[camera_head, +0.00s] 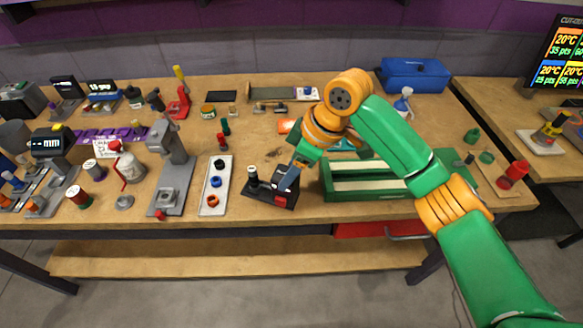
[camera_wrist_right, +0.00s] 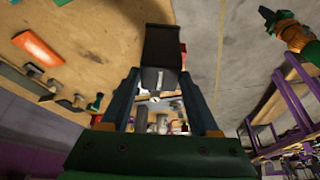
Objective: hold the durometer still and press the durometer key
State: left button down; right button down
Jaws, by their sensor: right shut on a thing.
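The durometer seems to be the dark device with a black base (camera_head: 260,191) at the table's front edge in the head view; a red patch, perhaps its key, shows on its front right. My right gripper (camera_head: 289,182) reaches down onto its right part from above. In the right wrist view a black block (camera_wrist_right: 162,48) sits between the two fingers of the right gripper (camera_wrist_right: 160,80), which are shut on it. My fingers hide part of the device. A green and orange arm end, seemingly my left gripper (camera_wrist_right: 268,16), shows at the top right; its jaws are too small to read.
A grey stand (camera_head: 172,190) and several tools fill the left side. A blue box (camera_head: 415,74) is at the back.

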jog(key=shift+w+d+f, duration=0.1)
jog(key=shift+w+f, duration=1.15)
jog(key=shift+w, duration=0.1)
pick_arm(q)
jog(key=shift+f, duration=0.15)
pick_arm(e)
jog(key=shift+w+f, duration=1)
jog(key=shift+w, duration=0.1)
jog(key=shift+f, duration=0.2)
dwell(0.4)
pick_arm(q)
jog(key=w+d+r+m+t+h, duration=0.1)
jog(key=w+d+r+m+t, duration=0.25)
jog(key=w+r+m, duration=0.35)
jog(key=w+d+r+m+t+h, duration=0.25)
jog(key=w+r+t, duration=0.2)
jog(key=w, duration=0.45)
jog(key=w+d+r+m+t+h, duration=0.1)
jog(key=w+d+r+m+t, duration=0.1)
jog(key=r, duration=0.5)
jog(key=w+d+r+m+t+h, duration=0.1)
jog(key=w+d+r+m+t, duration=0.1)
jog(key=r+m, duration=0.3)
jog(key=w+d+r+m+t+h, duration=0.1)
jog(key=r+m+t, duration=0.2)
jog(key=r, duration=0.7)
jog(key=shift+w+d+t, duration=0.3)
jog(key=shift+w+d, duration=0.1)
